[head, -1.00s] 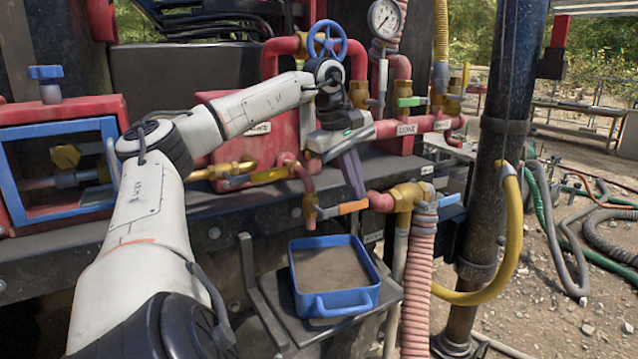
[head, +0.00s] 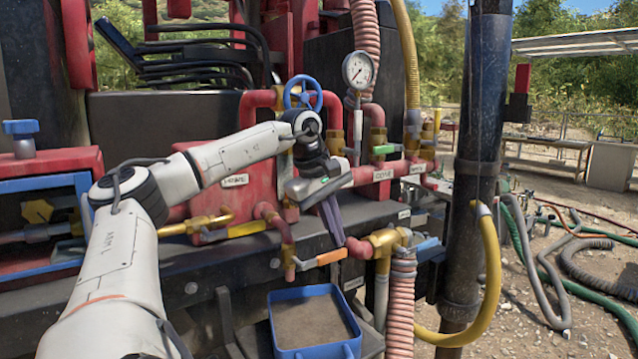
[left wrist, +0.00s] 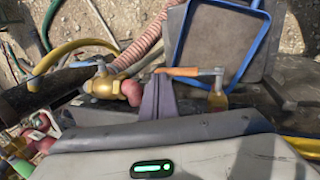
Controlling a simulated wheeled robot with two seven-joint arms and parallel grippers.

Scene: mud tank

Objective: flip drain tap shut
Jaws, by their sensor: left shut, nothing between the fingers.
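The drain tap is a small brass tap (head: 290,264) on a red downpipe above the blue tray, with an orange-sleeved lever (head: 331,257) pointing right and slightly up in the head view. The orange lever also shows in the left wrist view (left wrist: 184,72), with its pivot end at the right. My left gripper (head: 335,239) is shut and empty, its purple fingers pointing down near the lever's free end. In the left wrist view the fingers (left wrist: 158,90) are close beside that end; I cannot tell if they touch. My right gripper is not in view.
The blue tray (head: 351,348) of mud stands below the tap. A brass valve (head: 382,240) with a blue lever and a ribbed pink hose (head: 400,310) lie just right. A yellow-handled valve (head: 245,229) is to the left. A black post (head: 480,150) stands at right.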

